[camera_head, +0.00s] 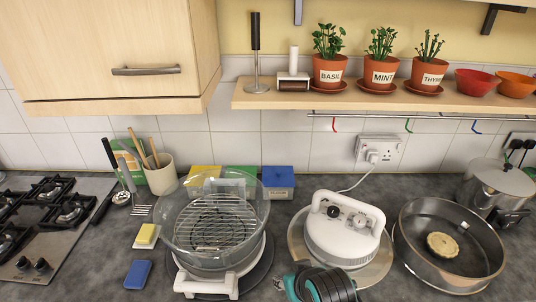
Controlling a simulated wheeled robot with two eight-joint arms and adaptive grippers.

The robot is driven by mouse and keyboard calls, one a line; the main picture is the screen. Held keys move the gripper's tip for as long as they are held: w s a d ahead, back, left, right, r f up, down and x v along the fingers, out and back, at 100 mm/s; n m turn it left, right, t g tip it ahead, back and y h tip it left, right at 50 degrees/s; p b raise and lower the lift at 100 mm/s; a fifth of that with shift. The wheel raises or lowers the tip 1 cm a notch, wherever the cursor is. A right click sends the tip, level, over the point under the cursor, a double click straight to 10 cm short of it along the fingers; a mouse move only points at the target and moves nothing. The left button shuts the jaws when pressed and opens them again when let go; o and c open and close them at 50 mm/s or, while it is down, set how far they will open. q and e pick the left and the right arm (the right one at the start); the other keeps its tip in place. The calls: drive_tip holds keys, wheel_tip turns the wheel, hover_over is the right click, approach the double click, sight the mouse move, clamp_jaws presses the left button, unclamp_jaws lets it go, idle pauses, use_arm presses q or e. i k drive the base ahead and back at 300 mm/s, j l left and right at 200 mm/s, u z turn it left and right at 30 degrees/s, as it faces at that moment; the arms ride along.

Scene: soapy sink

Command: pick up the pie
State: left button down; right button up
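The pie (442,245) is small, round and golden with a crimped edge and a darker rim.
A steel pot (494,188) stands behind right. A glass bowl (180,233) with a rack is further left. A shelf (440,103) hangs above.

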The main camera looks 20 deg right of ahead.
sight(441, 246)
drive_tip(key=k+l+z, duration=0.1)
drive_tip(key=z, duration=0.35)
drive_tip(key=k+l+z, duration=0.1)
drive_tip(key=l+z, duration=0.3)
drive_tip(key=j+z, duration=0.15)
drive_tip(key=z, duration=0.25)
drive_tip(key=j+z, duration=0.15)
drive_tip(key=z, duration=0.25)
drive_tip(key=j+z, duration=0.15)
drive_tip(key=z, duration=0.25)
drive_tip(key=i+l+z, duration=0.3)
drive_tip(key=i+l, duration=0.15)
drive_tip(key=i+l+z, duration=0.3)
drive_tip(key=i+l, duration=0.15)
drive_tip(key=i, duration=0.05)
